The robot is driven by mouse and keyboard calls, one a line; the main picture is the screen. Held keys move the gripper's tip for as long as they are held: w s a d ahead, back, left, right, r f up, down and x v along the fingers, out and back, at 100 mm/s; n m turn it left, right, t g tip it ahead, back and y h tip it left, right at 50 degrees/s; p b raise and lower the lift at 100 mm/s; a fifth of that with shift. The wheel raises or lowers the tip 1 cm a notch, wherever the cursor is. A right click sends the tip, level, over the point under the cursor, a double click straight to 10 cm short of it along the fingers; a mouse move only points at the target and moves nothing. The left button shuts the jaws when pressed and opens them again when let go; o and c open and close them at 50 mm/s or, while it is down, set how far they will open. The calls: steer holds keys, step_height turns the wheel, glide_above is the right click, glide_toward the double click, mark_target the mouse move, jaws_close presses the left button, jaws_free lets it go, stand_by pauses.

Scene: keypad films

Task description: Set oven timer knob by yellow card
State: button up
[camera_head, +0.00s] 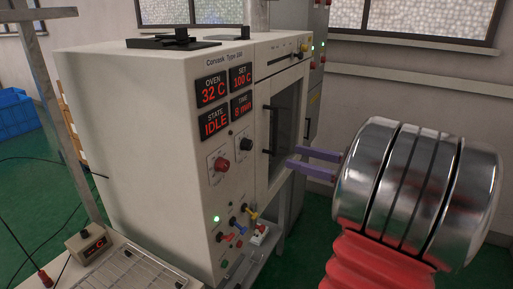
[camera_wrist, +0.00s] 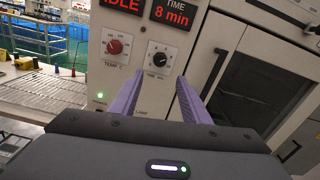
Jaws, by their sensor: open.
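The oven (camera_head: 135,150) is a beige cabinet with a front panel of displays and knobs. The black timer knob (camera_head: 245,144) is on this panel; in the wrist view the knob (camera_wrist: 159,59) shows a dial scale around it. The TIME display (camera_head: 241,104) reads 8 min, clearest in the wrist view (camera_wrist: 172,14). My gripper (camera_head: 291,157) has purple fingers, open and empty, pointing at the panel. In the wrist view the timer knob appears just beyond and between the fingertips (camera_wrist: 162,80), apart from them. I cannot make out a yellow card.
A red temperature knob (camera_head: 220,167) is left of the timer knob. Other displays show OVEN 32 C, SET 100 C and STATE IDLE. Coloured levers (camera_head: 238,225) and a lit green lamp are lower on the panel. A glass oven door (camera_head: 285,125) with a black handle is to the right.

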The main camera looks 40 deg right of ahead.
mark_target(251, 145)
steer(key=x, duration=1.3)
steer(key=shift+w, duration=0.15)
steer(key=shift+f, duration=0.1)
steer(key=c, duration=1.1)
